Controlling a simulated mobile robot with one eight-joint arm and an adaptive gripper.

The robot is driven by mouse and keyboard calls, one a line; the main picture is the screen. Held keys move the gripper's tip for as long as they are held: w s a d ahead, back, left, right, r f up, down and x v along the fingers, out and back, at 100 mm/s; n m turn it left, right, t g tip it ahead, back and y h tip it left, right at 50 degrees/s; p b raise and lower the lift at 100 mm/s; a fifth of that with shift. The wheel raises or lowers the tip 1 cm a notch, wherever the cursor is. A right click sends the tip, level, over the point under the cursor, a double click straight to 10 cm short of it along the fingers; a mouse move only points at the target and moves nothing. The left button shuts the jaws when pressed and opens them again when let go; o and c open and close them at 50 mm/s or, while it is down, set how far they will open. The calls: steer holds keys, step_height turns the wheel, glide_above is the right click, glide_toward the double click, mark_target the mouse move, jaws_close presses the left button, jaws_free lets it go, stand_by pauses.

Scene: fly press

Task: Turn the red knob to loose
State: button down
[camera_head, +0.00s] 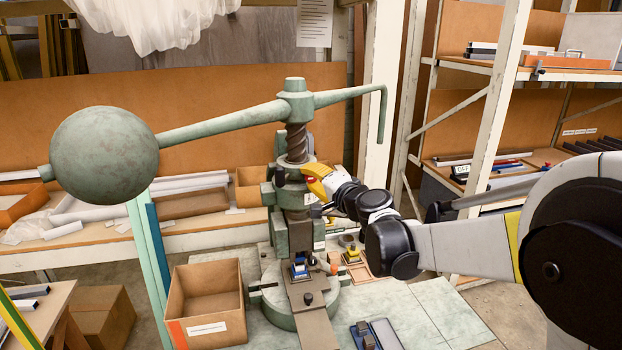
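The fly press (296,140) stands upright at the centre, with a green screw head, a long cross arm and a large round weight (104,154) at the left. My gripper (314,180), near a yellow part at the end of my arm, is at the right side of the press, close to the collar below the screw. I cannot tell whether it touches the press. Its fingers are too small and too covered to read. A small orange piece (334,258) shows lower down, beside the press.
An open cardboard box (205,333) stands on the bench left of the press base. A blue and grey block (375,335) lies at the front. A bent handle (383,115) hangs from the cross arm above my arm. Shelving uprights (490,130) stand at the right.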

steer(key=shift+n, duration=0.6)
steer(key=c, duration=1.1)
jaws_free()
steer(key=v, duration=1.2)
steer(key=shift+s, duration=0.15)
steer(key=shift+a, duration=0.1)
